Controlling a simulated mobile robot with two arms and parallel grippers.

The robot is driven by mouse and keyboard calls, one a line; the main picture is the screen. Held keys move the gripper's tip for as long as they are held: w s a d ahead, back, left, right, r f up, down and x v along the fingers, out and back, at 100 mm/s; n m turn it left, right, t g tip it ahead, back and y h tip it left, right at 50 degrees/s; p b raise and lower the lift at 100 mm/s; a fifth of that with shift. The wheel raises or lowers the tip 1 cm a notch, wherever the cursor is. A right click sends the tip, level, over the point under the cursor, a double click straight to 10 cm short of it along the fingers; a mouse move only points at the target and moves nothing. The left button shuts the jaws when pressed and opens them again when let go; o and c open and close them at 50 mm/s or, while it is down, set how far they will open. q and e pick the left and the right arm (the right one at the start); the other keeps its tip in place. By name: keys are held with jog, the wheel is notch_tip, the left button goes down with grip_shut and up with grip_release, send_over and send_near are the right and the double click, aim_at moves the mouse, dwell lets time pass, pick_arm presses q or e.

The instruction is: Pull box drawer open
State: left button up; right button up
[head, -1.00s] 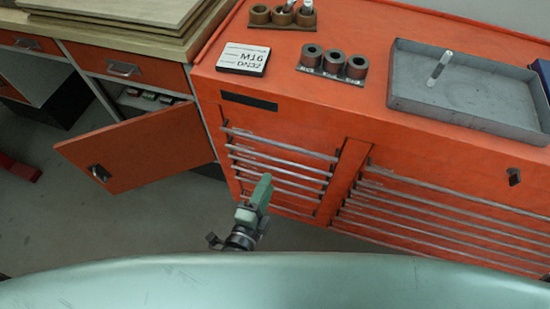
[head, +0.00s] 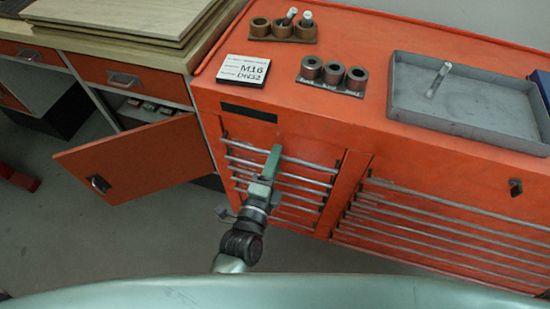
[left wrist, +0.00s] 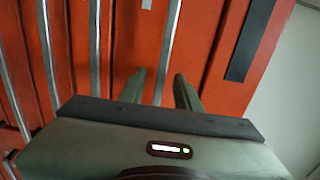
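The orange tool cabinet (head: 345,115) has a left column of drawers with thin silver bar handles. The top bar handle (head: 308,163) is the uppermost of them, and its drawer looks shut. My left gripper (head: 274,152) has greenish fingers and reaches the top bar in the head view, covering part of it. In the left wrist view the two fingers of my left gripper (left wrist: 160,80) are apart, with the top bar (left wrist: 172,45) running between them. I cannot tell whether they touch it. My right gripper is not in view.
A second column of drawers (head: 440,230) is at the right. An orange cupboard door (head: 130,160) hangs open at the left. On the cabinet top stand a grey tray (head: 470,128), a sign (head: 245,70) and bushings in holders (head: 333,75).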

pick_arm(q)
grip_shut()
dwell(1.4)
